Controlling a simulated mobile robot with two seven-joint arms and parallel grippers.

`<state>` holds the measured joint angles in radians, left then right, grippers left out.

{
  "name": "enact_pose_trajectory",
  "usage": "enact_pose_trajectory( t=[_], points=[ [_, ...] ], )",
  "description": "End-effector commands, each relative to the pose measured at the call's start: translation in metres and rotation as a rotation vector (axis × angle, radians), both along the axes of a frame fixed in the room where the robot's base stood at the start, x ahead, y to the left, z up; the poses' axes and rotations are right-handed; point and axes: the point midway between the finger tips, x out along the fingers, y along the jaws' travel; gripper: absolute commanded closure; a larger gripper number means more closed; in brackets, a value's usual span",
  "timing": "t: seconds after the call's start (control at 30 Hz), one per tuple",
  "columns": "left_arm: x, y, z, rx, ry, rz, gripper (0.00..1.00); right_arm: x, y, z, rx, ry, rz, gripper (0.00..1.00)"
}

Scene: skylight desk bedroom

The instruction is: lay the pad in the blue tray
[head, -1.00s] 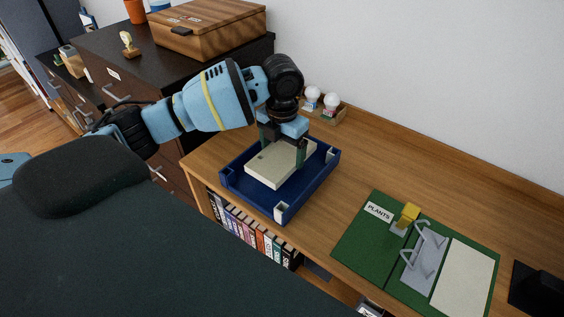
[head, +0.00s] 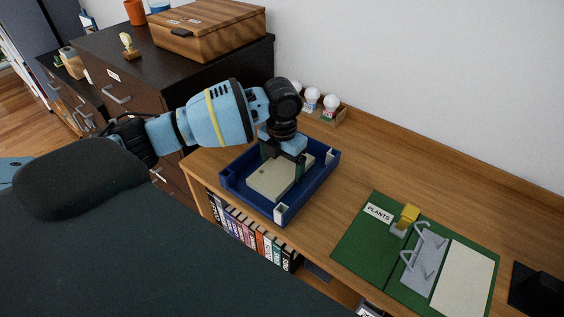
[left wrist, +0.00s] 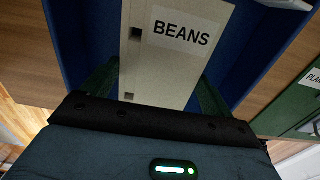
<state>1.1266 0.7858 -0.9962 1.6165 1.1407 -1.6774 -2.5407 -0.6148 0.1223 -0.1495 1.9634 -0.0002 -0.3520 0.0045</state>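The cream pad (head: 268,183) lies flat and low inside the blue tray (head: 313,188), within its walls. In the left wrist view the pad (left wrist: 160,72) carries a BEANS label, with the blue tray (left wrist: 262,52) around it. My left gripper (head: 283,164) points down into the tray, its dark green fingers along two opposite sides of the pad. They appear shut on it. Whether the pad's underside touches the tray floor is hidden. My right gripper is not in view.
A green PLANTS board (head: 360,240) with a grey clip and yellow piece lies to the right on the desk. A small rack with white bulbs (head: 331,103) stands behind the tray. A wooden box (head: 210,30) sits on the dark cabinet. A dark chair (head: 120,230) fills the front left.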

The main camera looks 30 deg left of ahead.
Motion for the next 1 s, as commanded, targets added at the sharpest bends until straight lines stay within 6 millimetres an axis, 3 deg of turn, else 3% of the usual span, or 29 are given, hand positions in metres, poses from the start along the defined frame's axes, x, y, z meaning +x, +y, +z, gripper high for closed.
enact_pose_trajectory(
  t=[0.1, 0.47, 1.0],
  points=[
    [0.0, 0.0, 0.0, 0.0, 0.001, 0.0, 0.0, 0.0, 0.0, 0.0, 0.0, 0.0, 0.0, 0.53],
    [0.001, 0.0, 0.01, -0.001, -0.002, 0.0, 0.0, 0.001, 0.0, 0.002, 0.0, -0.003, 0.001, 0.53],
    [0.0, 0.0, 0.106, -0.001, -0.001, 0.0, 0.0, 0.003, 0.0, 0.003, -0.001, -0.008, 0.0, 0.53]
  ],
)
